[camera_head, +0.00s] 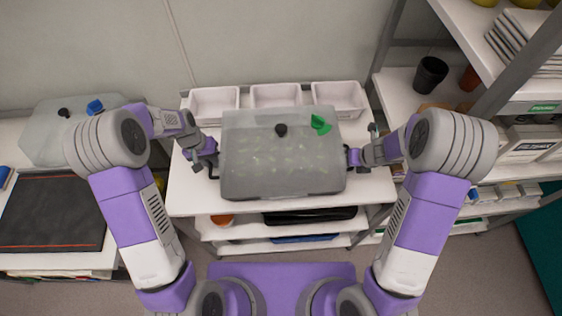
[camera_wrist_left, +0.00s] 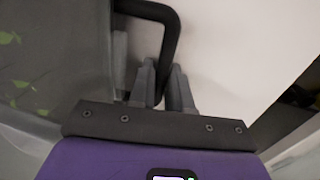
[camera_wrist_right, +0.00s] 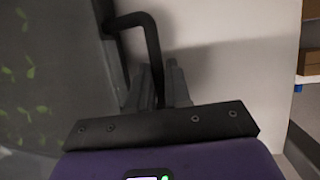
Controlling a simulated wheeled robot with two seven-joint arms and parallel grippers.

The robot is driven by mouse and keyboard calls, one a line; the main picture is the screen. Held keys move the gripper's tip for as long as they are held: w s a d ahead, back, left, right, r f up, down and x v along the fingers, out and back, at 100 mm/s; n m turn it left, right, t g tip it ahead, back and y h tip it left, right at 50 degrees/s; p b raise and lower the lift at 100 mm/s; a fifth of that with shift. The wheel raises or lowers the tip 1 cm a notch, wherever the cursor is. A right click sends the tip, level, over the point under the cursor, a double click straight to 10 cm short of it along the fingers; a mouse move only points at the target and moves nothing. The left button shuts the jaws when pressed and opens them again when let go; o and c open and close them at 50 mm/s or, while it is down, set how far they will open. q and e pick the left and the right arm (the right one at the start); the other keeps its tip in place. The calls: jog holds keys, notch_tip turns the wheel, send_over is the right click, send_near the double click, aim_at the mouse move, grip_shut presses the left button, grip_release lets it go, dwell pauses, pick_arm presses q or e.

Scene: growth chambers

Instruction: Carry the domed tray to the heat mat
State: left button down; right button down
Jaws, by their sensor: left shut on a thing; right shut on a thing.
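The domed tray (camera_head: 282,170) has a clear cover with a black knob and a green tag, with green seedlings showing through. It is level at the white bench top; I cannot tell whether it touches it. My left gripper (camera_head: 212,160) is shut on the tray's left black handle, which shows in the left wrist view (camera_wrist_left: 172,35). My right gripper (camera_head: 352,158) is shut on the right handle, seen in the right wrist view (camera_wrist_right: 150,40). The heat mat (camera_head: 52,212), black with an orange line, lies on the left bench with nothing on it.
Another domed tray (camera_head: 62,140) with a blue tag stands behind the mat. White bins (camera_head: 275,95) line the back of the middle bench (camera_head: 185,198). A rack with a dark cup (camera_head: 430,74) stands at the right. A floor gap separates the left and middle benches.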

pick_arm(q)
jog(key=shift+w+r, duration=0.1)
jog(key=shift+r, duration=0.1)
pick_arm(e)
jog(key=shift+r, duration=0.2)
